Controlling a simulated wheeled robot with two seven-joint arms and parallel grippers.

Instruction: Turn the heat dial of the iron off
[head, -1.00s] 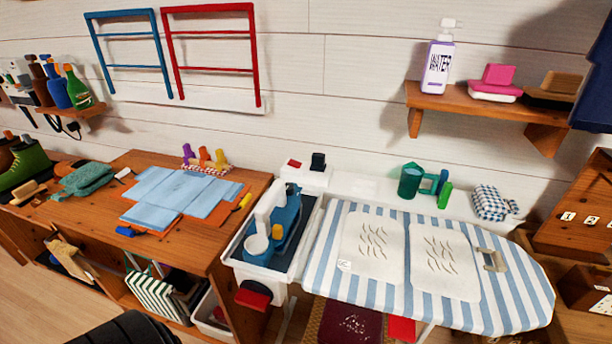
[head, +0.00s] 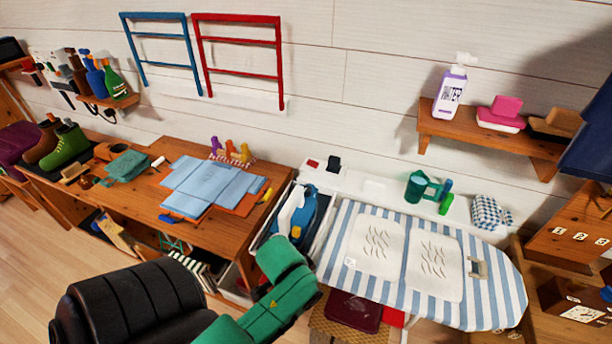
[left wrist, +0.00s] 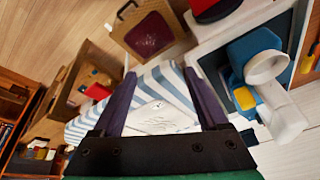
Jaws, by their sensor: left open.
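The blue and white iron (head: 298,212) sits in a white-rimmed tray at the left end of the ironing board, partly hidden by my green left arm in the head view. I cannot tell which part is the heat dial. My left gripper (left wrist: 160,74) is open with nothing between its dark fingers, and the iron is off to the right of them. Its fingers are hidden in the head view. My right gripper is not in view.
The striped ironing board (head: 385,296) lies right of the iron, with two white sheets on it. A wooden workbench (head: 140,185) with blue cloth stands left. A green mug (head: 417,187) is behind the board. A wall shelf (head: 490,135) holds a water bottle.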

